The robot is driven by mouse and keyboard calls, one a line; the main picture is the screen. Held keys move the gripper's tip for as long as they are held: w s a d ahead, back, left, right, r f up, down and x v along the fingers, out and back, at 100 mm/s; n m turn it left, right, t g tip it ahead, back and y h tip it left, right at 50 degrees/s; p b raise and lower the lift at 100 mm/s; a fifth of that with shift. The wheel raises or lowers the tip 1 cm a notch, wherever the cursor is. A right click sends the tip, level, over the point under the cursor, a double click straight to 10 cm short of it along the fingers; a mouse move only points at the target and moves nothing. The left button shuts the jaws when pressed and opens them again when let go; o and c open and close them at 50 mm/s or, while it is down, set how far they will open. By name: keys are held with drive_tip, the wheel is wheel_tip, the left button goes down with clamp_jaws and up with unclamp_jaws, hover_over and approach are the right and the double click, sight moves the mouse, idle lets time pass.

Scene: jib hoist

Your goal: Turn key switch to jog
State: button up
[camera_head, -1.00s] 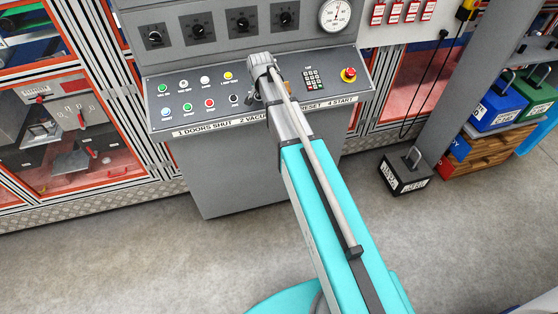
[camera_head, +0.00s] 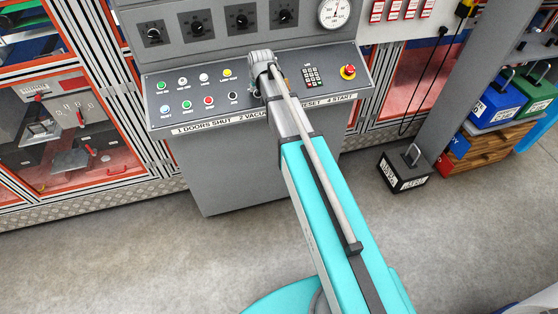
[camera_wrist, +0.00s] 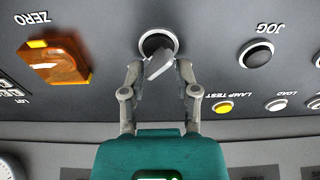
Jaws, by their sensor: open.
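The key switch (camera_wrist: 158,43) is a round dark lock with a pale ring, at the top middle of the wrist view. A grey key (camera_wrist: 160,63) sticks out of it, pointing down and slightly left in the picture. My gripper (camera_wrist: 160,70) is open, with one finger on each side of the key. I cannot tell whether either finger touches it. In the head view my arm's end covers this part of the sloped control panel (camera_head: 330,102). No jog position mark by the switch is readable; a black button labelled JOG (camera_wrist: 257,53) is to the right in the wrist view.
An orange block labelled ZERO (camera_wrist: 58,60) is left of the switch in the wrist view, and the yellow lamp test button (camera_wrist: 223,107) is right of my gripper. The keypad (camera_head: 314,77) and red emergency stop (camera_head: 348,72) are right of my arm's end.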

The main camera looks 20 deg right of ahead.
drive_tip(key=n, duration=0.4)
drive_tip(key=shift+a, duration=0.2)
drive_tip(key=n, duration=0.4)
drive_tip(key=shift+s+a+n+y, duration=0.15)
drive_tip(key=shift+a+n+y, duration=0.05)
drive_tip(key=shift+n+y, duration=0.2)
drive_tip(key=p+v, duration=1.3)
drive_tip(key=v, duration=0.1)
drive_tip(key=s+f+m+g+b, duration=0.5)
drive_tip(key=s+f+m+b, duration=0.4)
drive_tip(key=s+f+b, duration=0.9)
drive_tip(key=shift+s+a+f+g+h, duration=0.35)
drive_tip(key=shift+s+f, duration=0.45)
drive_tip(key=shift+s, duration=1.4)
drive_tip(key=shift+d, duration=0.1)
drive_tip(key=shift+s, duration=0.1)
idle(0.9)
